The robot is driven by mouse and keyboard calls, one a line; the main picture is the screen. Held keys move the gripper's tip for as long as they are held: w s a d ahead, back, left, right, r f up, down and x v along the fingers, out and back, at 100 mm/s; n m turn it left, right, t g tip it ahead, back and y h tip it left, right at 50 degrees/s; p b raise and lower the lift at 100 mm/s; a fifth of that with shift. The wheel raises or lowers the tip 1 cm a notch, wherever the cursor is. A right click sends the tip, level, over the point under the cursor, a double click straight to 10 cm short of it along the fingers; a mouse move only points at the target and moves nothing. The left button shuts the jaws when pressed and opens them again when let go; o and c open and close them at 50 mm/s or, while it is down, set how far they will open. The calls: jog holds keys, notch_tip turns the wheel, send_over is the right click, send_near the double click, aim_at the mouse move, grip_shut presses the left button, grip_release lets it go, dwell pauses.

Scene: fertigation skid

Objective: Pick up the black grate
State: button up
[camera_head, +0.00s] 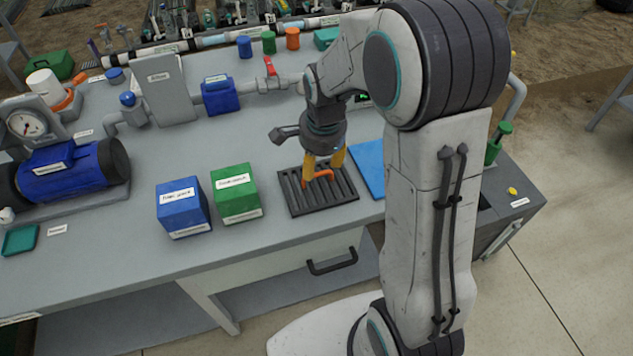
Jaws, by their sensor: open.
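The black grate (338,200) is a dark slatted square panel lying flat on the grey bench top, near its front edge. An orange handle (321,177) stands out at the grate's middle. My gripper (323,172) points down right over the grate, with its yellow fingers apart around or beside the handle; I cannot tell exactly which. It holds nothing that I can see. The fingers hide part of the grate and handle.
A green box (235,195) and a blue box (184,209) stand left of the grate. A flat blue panel (369,163) lies close on its right, partly behind my arm. A blue pump (75,174) sits far left; pipes and a valve (270,70) run behind.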

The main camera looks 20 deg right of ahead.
aim_at(318, 175)
jog(key=shift+w+f+m, duration=0.15)
jog(key=shift+f+m, duration=0.2)
jog(key=shift+m, duration=0.75)
jog(key=shift+w+d+f, duration=0.1)
jog(key=shift+w+f, duration=0.1)
jog(key=shift+f, duration=0.9)
jog(key=shift+w+d+f, duration=0.1)
jog(key=shift+w+f, duration=0.1)
jog(key=shift+f, duration=0.9)
jog(key=shift+w+d+f, duration=0.1)
jog(key=shift+w+f, duration=0.1)
jog(key=shift+f, duration=0.9)
jog(key=shift+c, duration=0.2)
grip_shut()
